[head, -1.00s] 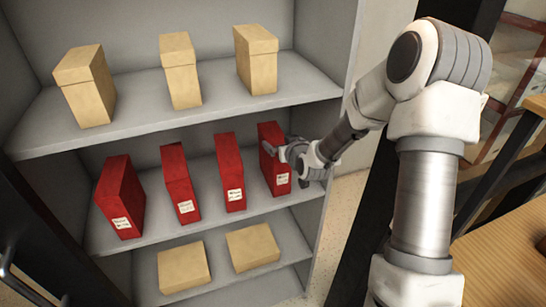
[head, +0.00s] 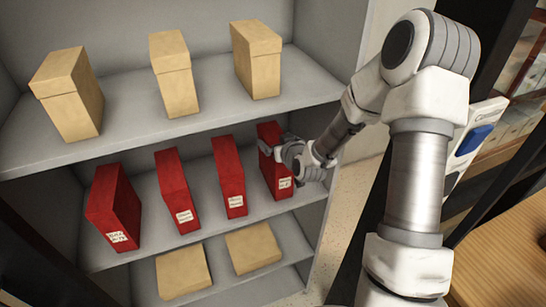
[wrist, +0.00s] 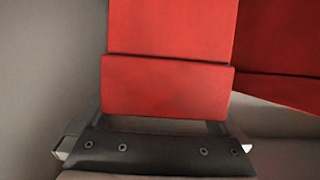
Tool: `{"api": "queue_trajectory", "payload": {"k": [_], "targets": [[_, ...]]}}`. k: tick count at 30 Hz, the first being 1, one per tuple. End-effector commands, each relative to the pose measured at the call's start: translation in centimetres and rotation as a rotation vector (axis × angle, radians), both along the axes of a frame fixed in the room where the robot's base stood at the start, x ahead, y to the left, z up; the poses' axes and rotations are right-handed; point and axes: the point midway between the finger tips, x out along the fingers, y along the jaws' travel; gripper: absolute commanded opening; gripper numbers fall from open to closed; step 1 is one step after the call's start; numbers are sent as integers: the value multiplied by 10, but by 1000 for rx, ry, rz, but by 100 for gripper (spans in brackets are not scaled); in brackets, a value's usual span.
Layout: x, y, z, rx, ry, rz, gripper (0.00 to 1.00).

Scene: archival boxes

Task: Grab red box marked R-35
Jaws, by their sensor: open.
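Four red boxes stand upright on the middle shelf: the far-left box (head: 113,207), the second (head: 178,190), the third (head: 229,177) and the far-right box (head: 273,160). Each has a white label low on its front, too small to read surely, so I cannot tell which is R-35. My gripper (head: 279,149) is at the upper front of the far-right red box. In the wrist view my open gripper (wrist: 162,112) has one finger at each side of the near end of a red box (wrist: 170,85). Whether the fingers touch it is unclear.
Tan boxes stand on the top shelf (head: 130,140), and two more tan boxes (head: 183,272) lie on the bottom shelf. Another red box (wrist: 277,88) is close by on the right in the wrist view.

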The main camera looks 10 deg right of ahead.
Motion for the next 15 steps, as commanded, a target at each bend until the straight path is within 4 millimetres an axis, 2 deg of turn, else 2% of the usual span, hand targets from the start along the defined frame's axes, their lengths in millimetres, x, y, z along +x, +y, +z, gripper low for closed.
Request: {"api": "queue_trajectory", "payload": {"k": [9, 11, 15], "targets": [[-1, 0, -1, 0, 0, 0, 100], [-1, 0, -1, 0, 0, 0, 91], [-1, 0, -1, -1, 0, 0, 66]]}}
